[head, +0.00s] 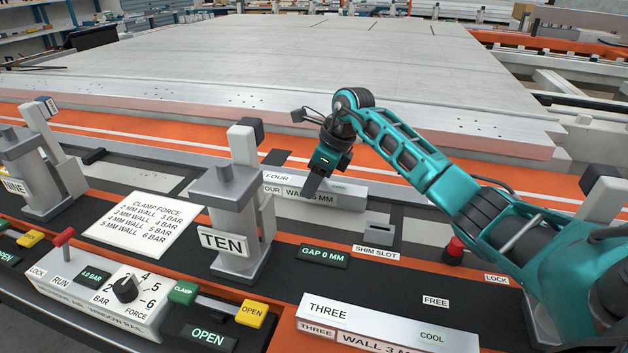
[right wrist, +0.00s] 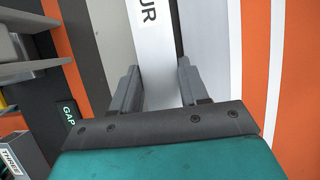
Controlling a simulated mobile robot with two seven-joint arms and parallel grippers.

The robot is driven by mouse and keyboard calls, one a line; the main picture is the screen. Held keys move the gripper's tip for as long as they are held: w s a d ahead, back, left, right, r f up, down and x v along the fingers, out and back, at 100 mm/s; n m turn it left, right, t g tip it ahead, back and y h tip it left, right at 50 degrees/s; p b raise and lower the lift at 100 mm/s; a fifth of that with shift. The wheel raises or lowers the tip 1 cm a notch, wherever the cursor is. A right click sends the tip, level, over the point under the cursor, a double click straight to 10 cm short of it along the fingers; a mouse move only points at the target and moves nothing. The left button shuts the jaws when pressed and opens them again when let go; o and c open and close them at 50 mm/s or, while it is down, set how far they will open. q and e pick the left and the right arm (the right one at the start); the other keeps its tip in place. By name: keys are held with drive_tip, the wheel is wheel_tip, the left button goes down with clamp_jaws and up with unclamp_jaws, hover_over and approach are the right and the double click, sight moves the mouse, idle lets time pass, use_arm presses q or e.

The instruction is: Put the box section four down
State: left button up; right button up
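Box section four (head: 346,192) is a pale grey bar with a "FOUR" label and wall-thickness text on its front. It lies level behind the shim slot in the head view. My right gripper (head: 318,182) points down onto its middle and covers part of the text. In the right wrist view the section (right wrist: 155,45) runs up between the two fingers (right wrist: 157,88), which stand close along both its sides. Whether its underside touches the surface below is hidden. My left gripper is not in view.
Clamp ten (head: 235,215) stands left of the section and clamp nine (head: 40,170) farther left. Box section three (head: 385,325) lies at the front. A large panel (head: 250,70) fills the back.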

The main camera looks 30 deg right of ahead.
drive_tip(key=o, duration=0.5)
drive_tip(key=p+v, duration=0.1)
drive_tip(key=v, duration=1.1)
drive_tip(key=shift+w+r+p, duration=0.1)
drive_tip(key=shift+p, duration=0.2)
